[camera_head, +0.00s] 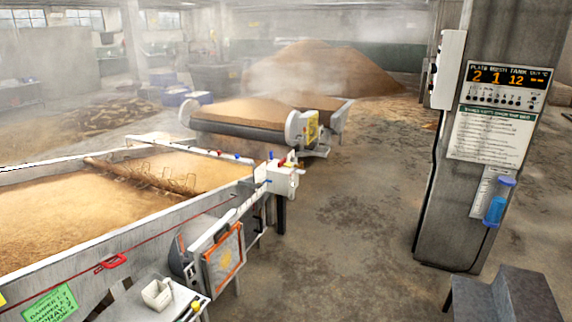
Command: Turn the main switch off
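I cannot tell which part is the main switch. A white box (447,70) is fixed to the left side of the grey pillar (432,225); its front is turned away from me. A dark panel (507,82) on the pillar shows lit orange digits above a row of small dots, too small to make out. A box with an orange-framed front (222,259) is mounted on the near grain bed's side. A small white box (284,178) with red and blue parts sits at that bed's corner. Neither of my grippers is in view.
A long bed of grain (80,215) fills the left. A red handle (113,262) is on its side. A small table (150,312) holds a white container (158,294). A grey block (508,295) stands front right. The middle floor (345,240) is clear. Steam blurs the back.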

